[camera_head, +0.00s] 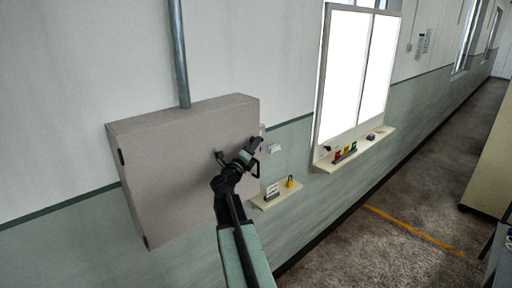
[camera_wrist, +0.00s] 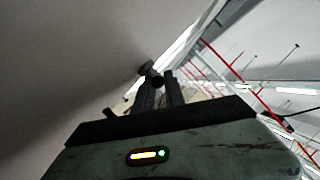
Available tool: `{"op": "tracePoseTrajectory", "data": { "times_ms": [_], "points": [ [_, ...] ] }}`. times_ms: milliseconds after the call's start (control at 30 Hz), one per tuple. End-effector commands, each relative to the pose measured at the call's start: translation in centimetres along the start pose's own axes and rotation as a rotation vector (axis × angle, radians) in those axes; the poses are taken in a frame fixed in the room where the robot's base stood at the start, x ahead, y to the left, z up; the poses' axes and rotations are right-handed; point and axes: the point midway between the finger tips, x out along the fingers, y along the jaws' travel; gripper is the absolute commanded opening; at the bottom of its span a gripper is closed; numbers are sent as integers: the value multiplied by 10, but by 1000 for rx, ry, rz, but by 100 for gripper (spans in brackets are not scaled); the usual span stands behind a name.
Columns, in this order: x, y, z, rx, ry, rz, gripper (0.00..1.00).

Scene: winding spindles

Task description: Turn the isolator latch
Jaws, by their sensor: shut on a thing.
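A grey metal cabinet (camera_head: 185,165) hangs on the wall, its door shut, with hinges on its left edge. My gripper (camera_head: 256,143) is at the right side of the cabinet's front, where the latch would be. In the wrist view, my gripper (camera_wrist: 160,92) has its two dark fingers close together at a dark, round-ended latch (camera_wrist: 152,72) that stands out from the grey door face. The fingers are shut on it. My gripper and arm hide much of the latch in the head view, so its angle cannot be told.
A small shelf (camera_head: 262,203) with a yellow padlock (camera_head: 290,182) and a small white card is just below right of the cabinet. A window sill (camera_head: 330,166) with coloured items is farther right. A pipe (camera_head: 179,55) rises from the cabinet top.

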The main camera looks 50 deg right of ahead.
Motion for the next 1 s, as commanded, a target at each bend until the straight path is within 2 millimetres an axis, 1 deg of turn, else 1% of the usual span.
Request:
{"op": "tracePoseTrajectory", "data": {
  "times_ms": [33, 333, 700, 1000],
  "points": [
    [-2, 6, -4, -9, -12, -18, 0],
    [-1, 12, -7, -77, -130, -182, 0],
    [2, 11, -8, -158, -272, -377, 0],
    [3, 9, -7, -190, -330, -456, 0]
  ]
}}
